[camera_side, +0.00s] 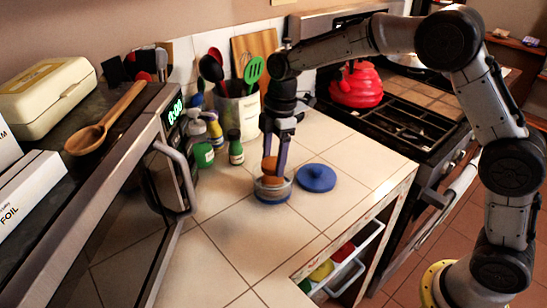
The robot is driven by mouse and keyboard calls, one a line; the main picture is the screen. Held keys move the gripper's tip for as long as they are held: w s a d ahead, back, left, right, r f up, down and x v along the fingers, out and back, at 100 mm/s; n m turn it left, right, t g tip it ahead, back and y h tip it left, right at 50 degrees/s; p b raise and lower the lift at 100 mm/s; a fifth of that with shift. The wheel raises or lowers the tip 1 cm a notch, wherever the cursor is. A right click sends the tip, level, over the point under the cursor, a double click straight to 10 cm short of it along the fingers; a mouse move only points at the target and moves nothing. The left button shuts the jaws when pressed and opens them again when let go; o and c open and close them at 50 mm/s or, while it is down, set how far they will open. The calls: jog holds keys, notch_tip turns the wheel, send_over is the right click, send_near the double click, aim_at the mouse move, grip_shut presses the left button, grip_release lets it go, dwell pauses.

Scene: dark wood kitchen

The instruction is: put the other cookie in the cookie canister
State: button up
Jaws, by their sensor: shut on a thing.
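The cookie canister (272,190) is a low, round, whitish container with a blue base, standing on the tiled counter. My gripper (273,162) points straight down over it. Its fingers are shut on an orange-brown cookie (270,166), held at the canister's mouth. A blue lid with a knob (316,178) lies flat on the counter just right of the canister. The inside of the canister is hidden, and I cannot tell how far the cookie is within the rim.
Green-and-white bottles (203,153) and a utensil crock (239,113) stand behind. A red kettle (356,85) sits on the stove at right. An open microwave door (150,230) juts out at left. An open drawer (343,262) is below the counter's front. Front tiles are clear.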

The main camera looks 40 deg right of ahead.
jog(key=o, duration=1.4)
notch_tip(320, 180, up, 14)
jog(key=d, duration=0.1)
jog(key=shift+s+d+f, duration=0.15)
jog(key=shift+d, duration=0.2)
